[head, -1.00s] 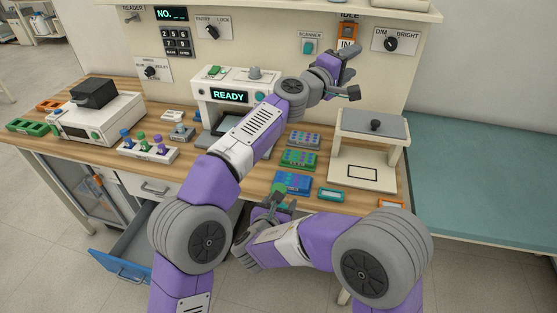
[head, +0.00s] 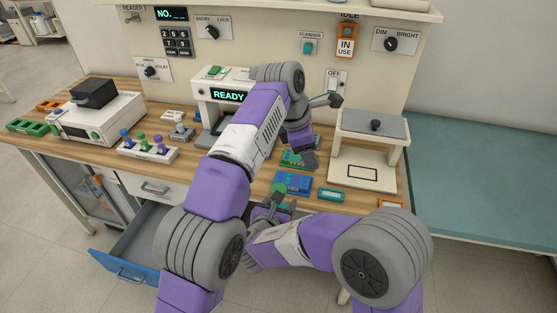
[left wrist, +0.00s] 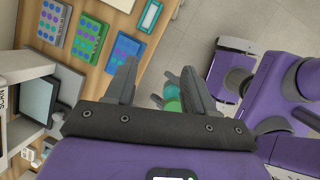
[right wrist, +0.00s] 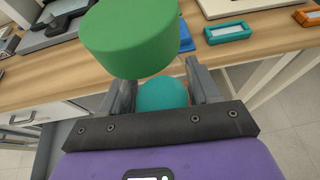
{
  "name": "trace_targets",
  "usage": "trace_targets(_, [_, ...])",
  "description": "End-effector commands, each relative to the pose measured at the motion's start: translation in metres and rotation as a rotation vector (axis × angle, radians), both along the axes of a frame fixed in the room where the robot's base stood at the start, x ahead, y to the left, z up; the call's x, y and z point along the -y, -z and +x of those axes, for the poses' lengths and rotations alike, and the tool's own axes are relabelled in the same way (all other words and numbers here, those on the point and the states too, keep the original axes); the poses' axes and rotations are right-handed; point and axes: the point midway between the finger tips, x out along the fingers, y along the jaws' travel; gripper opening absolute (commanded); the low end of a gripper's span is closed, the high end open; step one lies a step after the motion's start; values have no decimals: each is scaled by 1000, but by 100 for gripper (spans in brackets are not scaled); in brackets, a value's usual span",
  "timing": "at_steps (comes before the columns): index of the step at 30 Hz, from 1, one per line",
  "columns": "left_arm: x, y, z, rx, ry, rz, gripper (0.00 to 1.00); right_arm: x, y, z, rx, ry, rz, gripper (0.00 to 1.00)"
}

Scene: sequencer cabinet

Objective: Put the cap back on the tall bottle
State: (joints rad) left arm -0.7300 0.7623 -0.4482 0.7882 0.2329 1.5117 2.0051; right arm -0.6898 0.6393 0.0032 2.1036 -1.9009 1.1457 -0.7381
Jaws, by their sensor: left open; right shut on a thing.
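My right gripper (right wrist: 161,88) is shut on a teal rounded piece (right wrist: 165,94) in the right wrist view. A wide green cylinder (right wrist: 131,38) stands above this piece, closer to the camera. These look like parts of the bottle and its cap, but I cannot tell whether they are joined. The green part (head: 277,194) also shows at my right gripper in the head view, in front of the table edge. My left gripper (left wrist: 158,75) is open and empty. In the head view my left gripper (head: 302,160) hangs pointing down over the colored racks.
A blue rack (head: 292,183) and a teal frame (head: 331,195) lie near the table's front edge. A white stand with a grey top (head: 370,124) is to the right. The READY machine (head: 205,108) stands behind my left arm. A blue drawer (head: 120,265) is open below.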

Motion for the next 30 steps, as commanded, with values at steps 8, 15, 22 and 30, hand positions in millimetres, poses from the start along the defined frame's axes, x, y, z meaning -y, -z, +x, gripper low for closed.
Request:
trace_targets(8, [-59, -1, -31, -193, -396, 236, 54, 0, 0, 0, 1, 0, 0, 0])
trace_targets(15, [-72, -4, -39, -228, -504, 291, 54, 0, 0, 0, 1, 0, 0, 0])
trace_targets(22, [-72, -4, -39, -228, -503, 289, 54, 0, 0, 0, 1, 0, 0, 0])
trace_targets(30, [-72, 7, -39, -231, -501, 289, 54, 0, 0, 0, 1, 0, 0, 0])
